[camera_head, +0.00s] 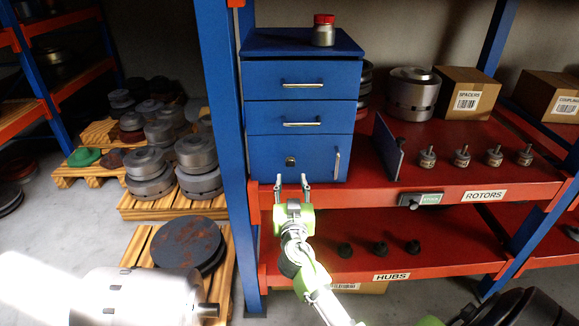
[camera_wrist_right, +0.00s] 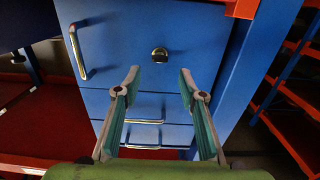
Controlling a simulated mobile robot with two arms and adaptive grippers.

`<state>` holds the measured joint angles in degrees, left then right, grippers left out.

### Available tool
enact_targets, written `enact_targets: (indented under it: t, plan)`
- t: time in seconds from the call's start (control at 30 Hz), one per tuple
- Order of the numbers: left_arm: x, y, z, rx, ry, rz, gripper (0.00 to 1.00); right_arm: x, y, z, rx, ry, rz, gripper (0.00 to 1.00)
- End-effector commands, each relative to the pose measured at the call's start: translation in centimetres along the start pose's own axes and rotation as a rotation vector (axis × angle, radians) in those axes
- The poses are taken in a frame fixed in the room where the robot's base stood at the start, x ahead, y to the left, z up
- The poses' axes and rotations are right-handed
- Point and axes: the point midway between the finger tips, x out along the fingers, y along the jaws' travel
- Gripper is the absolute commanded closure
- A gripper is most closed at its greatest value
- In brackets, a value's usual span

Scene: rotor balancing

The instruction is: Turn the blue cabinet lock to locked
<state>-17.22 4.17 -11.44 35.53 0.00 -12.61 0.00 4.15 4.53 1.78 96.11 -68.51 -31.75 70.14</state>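The blue cabinet (camera_head: 303,110) stands on the red shelf and has two drawers above a lower door. The cabinet lock (camera_head: 291,161) is a small round metal cylinder on the left of that door. It also shows in the right wrist view (camera_wrist_right: 160,55), where the picture is upside down; I cannot tell how its slot is turned. My right gripper (camera_head: 292,181) is open and empty in front of the lower door, just below the lock. In the right wrist view the lock lies beyond the gap between its fingertips (camera_wrist_right: 160,76), apart from them. My left gripper is not in view.
The door handle (camera_head: 336,163) stands out right of the lock. A blue upright post (camera_head: 219,110) rises close on the left. A red-lidded jar (camera_head: 323,31) stands on the cabinet. Several small rotors (camera_head: 462,156) and a thin upright panel (camera_head: 388,146) stand to the right.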

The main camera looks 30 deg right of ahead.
Motion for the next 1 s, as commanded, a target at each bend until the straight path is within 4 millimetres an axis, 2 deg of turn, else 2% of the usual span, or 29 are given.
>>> enact_targets:
  t: [0.03, 0.2, 0.4, 0.83, 0.97, 1.0]
  plan:
    - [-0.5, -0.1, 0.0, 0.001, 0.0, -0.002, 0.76, 1.1, 0.1, -0.3, -0.002, 0.001, 0.001, 0.62]
    - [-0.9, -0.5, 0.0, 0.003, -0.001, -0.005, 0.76, 3.9, 0.1, -0.2, -0.002, 0.0, 0.001, 0.62]
    - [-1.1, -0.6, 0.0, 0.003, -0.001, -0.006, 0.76, 6.0, 0.0, 0.0, 0.0, -0.001, 0.0, 0.62]
    - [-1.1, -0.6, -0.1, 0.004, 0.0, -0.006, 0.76, 6.6, 0.0, 0.1, 0.0, -0.001, 0.0, 0.62]
    - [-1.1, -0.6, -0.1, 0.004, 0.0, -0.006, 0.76, 6.6, 0.0, 0.1, 0.0, -0.002, 0.0, 0.96]
    - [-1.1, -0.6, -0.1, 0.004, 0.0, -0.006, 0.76, 6.6, 0.0, 0.1, 0.0, -0.002, 0.0, 1.0]
